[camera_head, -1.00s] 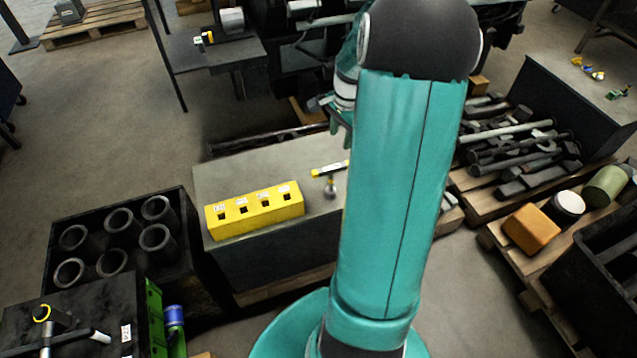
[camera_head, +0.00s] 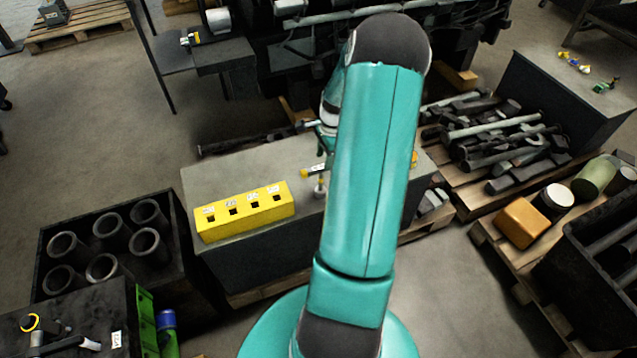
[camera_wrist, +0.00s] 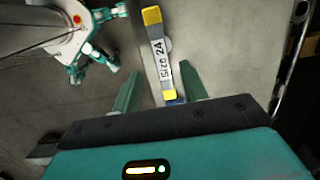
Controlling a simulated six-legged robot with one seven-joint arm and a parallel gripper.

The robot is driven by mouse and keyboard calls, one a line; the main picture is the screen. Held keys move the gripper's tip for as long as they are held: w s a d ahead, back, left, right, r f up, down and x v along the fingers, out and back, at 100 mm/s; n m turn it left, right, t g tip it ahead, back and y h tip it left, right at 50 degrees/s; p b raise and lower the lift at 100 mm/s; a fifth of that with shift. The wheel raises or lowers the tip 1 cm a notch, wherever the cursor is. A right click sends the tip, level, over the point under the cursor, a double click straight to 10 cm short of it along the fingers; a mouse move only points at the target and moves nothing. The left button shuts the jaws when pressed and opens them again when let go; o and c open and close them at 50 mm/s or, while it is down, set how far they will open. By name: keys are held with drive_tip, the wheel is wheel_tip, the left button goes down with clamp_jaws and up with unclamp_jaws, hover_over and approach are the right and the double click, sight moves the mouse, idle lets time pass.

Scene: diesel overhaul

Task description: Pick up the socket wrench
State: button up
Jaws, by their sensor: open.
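In the head view the wrench (camera_head: 314,171) lies on the grey bench top (camera_head: 225,175), partly hidden behind my arm. A small upright socket-like piece (camera_head: 319,189) stands beside it.
A yellow block with several square holes (camera_head: 245,211) sits on the bench to the left of the wrench. A dark crate of cylinders (camera_head: 105,245) stands further left. Pallets with metal parts (camera_head: 495,135) stand on the right. In the wrist view my own legs show at upper left.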

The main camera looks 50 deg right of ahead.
sight(321, 171)
wheel_tip(321, 171, down, 3)
drive_tip(key=shift+a+r, duration=0.1)
drive_tip(key=shift+r, duration=0.05)
drive_tip(key=f, duration=0.3)
drive_tip(key=w+f, duration=0.1)
drive_tip(key=f, duration=0.1)
drive_tip(key=shift+a+f, duration=0.35)
clamp_jaws()
